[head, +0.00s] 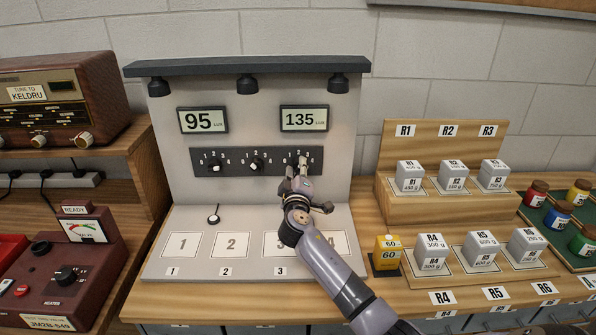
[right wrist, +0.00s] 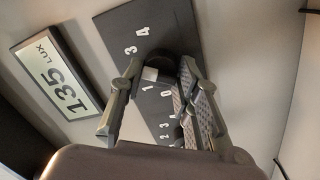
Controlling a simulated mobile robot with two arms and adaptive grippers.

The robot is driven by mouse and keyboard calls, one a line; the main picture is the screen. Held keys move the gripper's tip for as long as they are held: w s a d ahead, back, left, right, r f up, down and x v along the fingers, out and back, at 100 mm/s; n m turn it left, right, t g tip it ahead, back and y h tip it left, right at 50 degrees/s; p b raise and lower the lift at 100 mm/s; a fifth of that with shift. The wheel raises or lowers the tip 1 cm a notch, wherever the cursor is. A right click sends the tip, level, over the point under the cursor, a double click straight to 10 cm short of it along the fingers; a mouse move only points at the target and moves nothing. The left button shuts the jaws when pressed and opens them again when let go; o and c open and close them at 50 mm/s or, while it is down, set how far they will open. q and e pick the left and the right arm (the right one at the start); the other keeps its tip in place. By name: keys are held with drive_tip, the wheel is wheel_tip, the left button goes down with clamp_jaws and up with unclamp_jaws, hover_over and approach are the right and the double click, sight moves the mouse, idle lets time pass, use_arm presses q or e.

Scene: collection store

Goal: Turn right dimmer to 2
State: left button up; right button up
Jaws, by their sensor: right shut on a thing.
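The right dimmer (head: 303,158) is the rightmost of three black knobs on the dark panel, below the display reading 135 LUX (head: 304,118). My right gripper (head: 297,172) is at this knob, its fingers on either side and shut on it. In the right wrist view the black knob (right wrist: 158,62) sits between the fingertips (right wrist: 161,70), with a pale mark on its edge. Digits 3, 4, 1 and 0 show around it; I cannot tell exactly which one the mark points to. My left gripper is not in view.
The left dimmer (head: 214,163) and middle dimmer (head: 257,163) stand beside it; the left display (head: 203,120) reads 95 LUX. A small upright lever (head: 214,215) rises from the base board (head: 200,270). Grey weight blocks (head: 432,252) and a yellow box (head: 387,251) stand right of my arm.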

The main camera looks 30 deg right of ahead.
drive_tip(key=n+p, duration=0.1)
drive_tip(key=n, duration=0.5)
drive_tip(key=shift+f+t, duration=0.15)
drive_tip(key=shift+t, duration=0.15)
drive_tip(key=shift+n, duration=0.3)
drive_tip(key=o, duration=1.2)
drive_tip(key=shift+c, duration=0.2)
drive_tip(key=shift+s, duration=0.1)
drive_tip(key=r+v, duration=0.1)
drive_tip(key=v, duration=1)
drive_tip(key=shift+s+a+f, duration=0.2)
drive_tip(key=shift+s+f, duration=0.2)
